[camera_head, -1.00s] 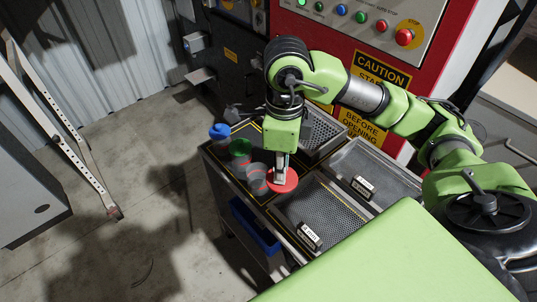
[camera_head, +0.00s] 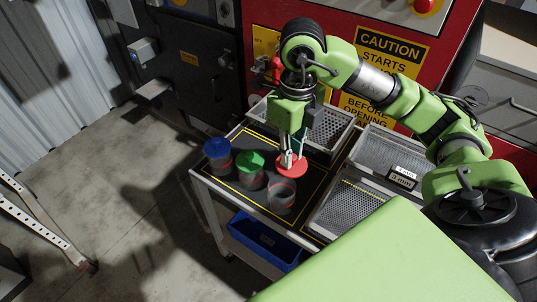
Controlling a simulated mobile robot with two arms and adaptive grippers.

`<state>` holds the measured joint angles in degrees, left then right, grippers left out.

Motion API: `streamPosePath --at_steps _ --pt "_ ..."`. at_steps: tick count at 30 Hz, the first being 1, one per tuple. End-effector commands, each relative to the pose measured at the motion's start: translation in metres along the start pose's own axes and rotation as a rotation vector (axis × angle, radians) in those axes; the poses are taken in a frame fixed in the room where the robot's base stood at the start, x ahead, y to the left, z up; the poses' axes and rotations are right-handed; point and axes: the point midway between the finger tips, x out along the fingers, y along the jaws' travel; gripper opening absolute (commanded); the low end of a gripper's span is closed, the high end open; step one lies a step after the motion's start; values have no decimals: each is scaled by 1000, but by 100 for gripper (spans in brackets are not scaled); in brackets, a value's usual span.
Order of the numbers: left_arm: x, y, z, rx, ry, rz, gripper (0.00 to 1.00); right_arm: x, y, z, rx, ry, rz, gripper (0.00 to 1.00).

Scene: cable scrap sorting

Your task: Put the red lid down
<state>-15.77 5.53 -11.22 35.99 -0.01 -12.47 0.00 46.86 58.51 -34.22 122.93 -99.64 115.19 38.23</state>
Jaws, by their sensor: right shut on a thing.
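My right gripper (camera_head: 288,160) points down over the cart top and is shut on the red lid (camera_head: 294,168). The lid is a flat round disc, held just behind the open grey jar (camera_head: 281,197). I cannot tell whether the lid touches the cart's dark mat (camera_head: 318,180). The open jar has a red band and no lid. Left of it stand a jar with a green lid (camera_head: 250,160) and a jar with a blue lid (camera_head: 216,147). All three jars are upright. My left gripper is not in view.
A perforated basket (camera_head: 335,128) stands behind the lid. Metal trays (camera_head: 345,212) with small label blocks (camera_head: 402,177) lie to the right. A blue bin (camera_head: 262,240) sits on the shelf below. A red machine with caution signs (camera_head: 387,58) rises behind.

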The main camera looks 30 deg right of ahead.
Motion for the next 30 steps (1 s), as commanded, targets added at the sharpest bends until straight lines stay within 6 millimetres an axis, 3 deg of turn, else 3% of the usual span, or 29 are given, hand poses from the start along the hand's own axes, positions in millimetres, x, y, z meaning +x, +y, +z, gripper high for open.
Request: streamPosePath --at_steps 3,8,11,18,22,30 --pt "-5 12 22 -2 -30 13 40 10 -9 21 4 5 6 4" --pt "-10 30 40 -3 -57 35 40 27 -26 54 3 4 6 4" --pt "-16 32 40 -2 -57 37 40 34 -36 73 3 5 4 4" --pt "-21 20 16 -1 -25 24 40 78 -53 103 0 5 2 4" --pt "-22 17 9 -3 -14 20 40 88 -57 110 -1 2 2 4" --pt "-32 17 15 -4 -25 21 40 109 -59 115 -2 7 4 4"
